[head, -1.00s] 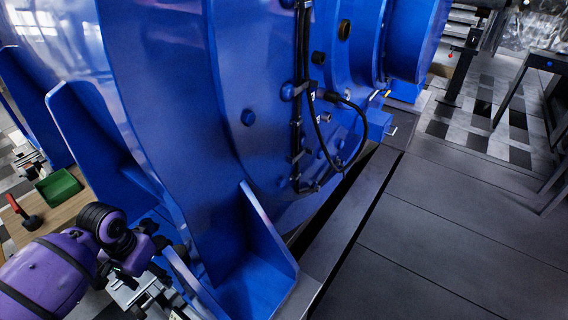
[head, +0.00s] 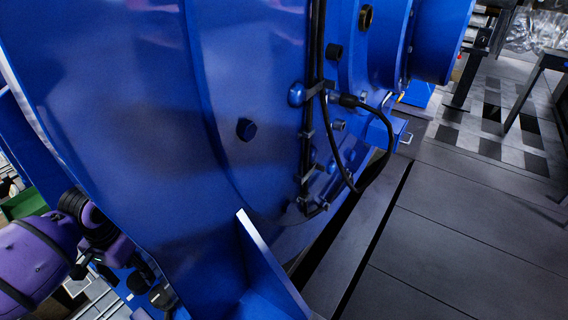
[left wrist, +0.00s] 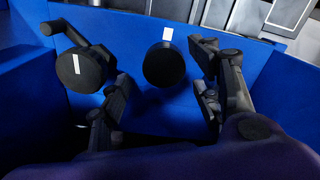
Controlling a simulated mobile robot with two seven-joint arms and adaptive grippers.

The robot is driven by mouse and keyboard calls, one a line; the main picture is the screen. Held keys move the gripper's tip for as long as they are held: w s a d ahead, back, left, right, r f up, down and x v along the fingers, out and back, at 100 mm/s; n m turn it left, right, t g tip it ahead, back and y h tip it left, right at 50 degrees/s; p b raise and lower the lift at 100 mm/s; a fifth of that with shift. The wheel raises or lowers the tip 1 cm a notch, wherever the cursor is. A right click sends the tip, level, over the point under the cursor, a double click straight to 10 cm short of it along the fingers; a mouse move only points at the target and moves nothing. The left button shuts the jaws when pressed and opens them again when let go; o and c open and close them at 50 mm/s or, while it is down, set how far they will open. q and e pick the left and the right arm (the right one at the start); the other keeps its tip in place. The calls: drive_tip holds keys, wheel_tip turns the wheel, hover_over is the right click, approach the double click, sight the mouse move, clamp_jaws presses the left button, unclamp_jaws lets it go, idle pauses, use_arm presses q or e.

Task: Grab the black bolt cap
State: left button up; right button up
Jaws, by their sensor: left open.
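A round black cap (left wrist: 165,65) with a small white mark above it stands on the blue surface in the left wrist view. I take it as the black bolt cap. A second round black piece (left wrist: 80,68) with a white stripe and a black arm is left of it. My left gripper (left wrist: 162,94) is open, its fingers on either side of the first cap's line and nothing clearly held. Whether a finger touches the cap cannot be told. In the head view my left gripper (head: 118,272) is at the lower left beside the blue motor. My right gripper is not seen.
The large blue motor housing (head: 150,110) fills the head view, with a blue rib (head: 265,262) right of my gripper. Black cables (head: 310,110) run down its face. A dark bolt (head: 246,130) sits on it. The grey floor (head: 440,225) at right is clear.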

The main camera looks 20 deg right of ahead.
sight(138, 280)
use_arm(q)
wheel_tip(138, 280, down, 3)
drive_tip(key=shift+f+b, duration=0.1)
drive_tip(key=shift+b, duration=0.4)
drive_tip(key=shift+r, duration=0.2)
drive_tip(key=shift+c, duration=0.4)
drive_tip(key=c, duration=0.9)
